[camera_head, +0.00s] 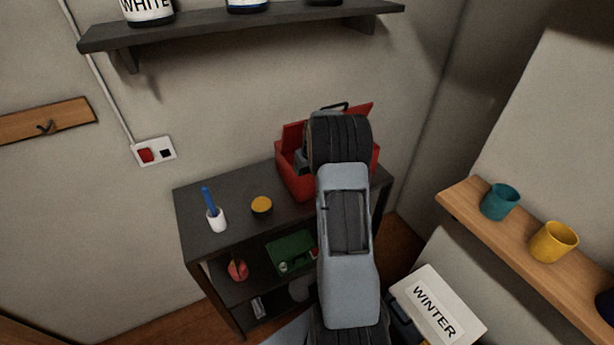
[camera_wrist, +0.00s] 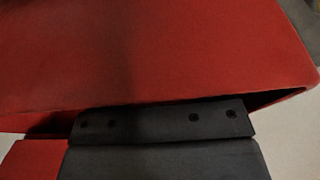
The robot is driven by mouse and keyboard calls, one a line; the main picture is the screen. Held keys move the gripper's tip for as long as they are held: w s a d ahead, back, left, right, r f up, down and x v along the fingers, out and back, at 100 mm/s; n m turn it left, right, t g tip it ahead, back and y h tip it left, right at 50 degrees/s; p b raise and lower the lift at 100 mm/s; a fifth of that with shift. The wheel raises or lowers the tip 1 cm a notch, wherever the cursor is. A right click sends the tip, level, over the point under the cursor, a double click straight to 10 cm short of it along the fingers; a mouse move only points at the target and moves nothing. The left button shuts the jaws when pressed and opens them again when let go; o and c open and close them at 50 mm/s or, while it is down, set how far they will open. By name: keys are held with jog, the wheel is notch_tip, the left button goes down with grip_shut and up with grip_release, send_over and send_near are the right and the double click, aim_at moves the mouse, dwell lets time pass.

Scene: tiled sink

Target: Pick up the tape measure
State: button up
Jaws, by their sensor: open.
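I cannot pick out the tape measure for certain. A small round dark thing with a yellow top (camera_head: 261,205) lies on the top of the dark shelf unit and may be it. A red toolbox (camera_head: 295,180) with its lid open stands to the right of it. My arm reaches over the toolbox and hides part of it and most of its inside. In the wrist view a red surface (camera_wrist: 150,50), seemingly the toolbox, fills most of the picture. The dark part of my gripper (camera_wrist: 165,120) is close to it. My gripper is open, and I see nothing held.
A green tray (camera_head: 292,252) lies on the level below. A wall shelf (camera_head: 240,32) hangs above. A wooden shelf at right holds teal (camera_head: 500,201) and yellow (camera_head: 553,241) cups.

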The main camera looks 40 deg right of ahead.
jog(key=shift+x, duration=1.15)
jog(key=shift+c, duration=0.2)
jog(key=c, duration=1.1)
jog(key=shift+c, duration=0.2)
jog(key=shift+d+r, duration=0.1)
jog(key=shift+r, duration=0.05)
